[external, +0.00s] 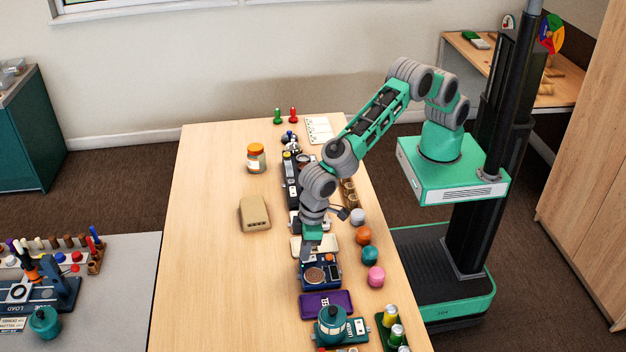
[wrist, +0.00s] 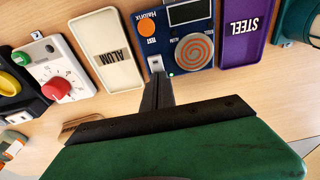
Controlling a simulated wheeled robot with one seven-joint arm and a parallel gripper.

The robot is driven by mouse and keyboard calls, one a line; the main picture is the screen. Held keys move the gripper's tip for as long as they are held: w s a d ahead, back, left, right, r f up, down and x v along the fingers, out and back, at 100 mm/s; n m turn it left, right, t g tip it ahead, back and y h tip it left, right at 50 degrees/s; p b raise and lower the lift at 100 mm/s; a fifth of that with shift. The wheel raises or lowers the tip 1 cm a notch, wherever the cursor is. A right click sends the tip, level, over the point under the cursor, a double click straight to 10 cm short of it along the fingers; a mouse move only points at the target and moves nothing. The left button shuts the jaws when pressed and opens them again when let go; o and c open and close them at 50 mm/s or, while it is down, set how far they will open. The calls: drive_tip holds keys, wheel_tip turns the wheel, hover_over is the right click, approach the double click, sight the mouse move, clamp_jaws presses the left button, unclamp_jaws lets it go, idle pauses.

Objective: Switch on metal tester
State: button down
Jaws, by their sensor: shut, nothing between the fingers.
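The metal tester is a blue box (external: 334,284) on the table, below my gripper (external: 307,256) in the external view. In the wrist view, the tester (wrist: 180,55) has a copper spiral coil (wrist: 195,51), a dark display (wrist: 190,13), an orange round button labelled TEST (wrist: 146,28) and a small white switch (wrist: 156,64) near its edge. My gripper (wrist: 157,82) is shut and empty, with its fingertips right by the white switch. I cannot tell whether they touch it. The switch's position is unclear.
A cream ALUM tray (wrist: 106,50) and a purple STEEL tray (wrist: 242,30) flank the tester closely. A box with a red knob (wrist: 56,89) stands left of the ALUM tray. Several coloured pieces line the table's right side, including a pink one (external: 376,277). The table's left side is mostly clear.

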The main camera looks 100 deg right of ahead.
drive_tip(key=shift+s+f, duration=0.25)
drive_tip(key=shift+s+d, duration=0.1)
drive_tip(key=shift+s, duration=0.6)
drive_tip(key=shift+r, duration=0.1)
drive_tip(key=shift+r, duration=0.1)
drive_tip(key=shift+r+p, duration=0.3)
drive_tip(key=shift+r, duration=0.05)
wheel_tip(320, 180, up, 13)
drive_tip(key=s, duration=0.1)
drive_tip(key=shift+s, duration=0.4)
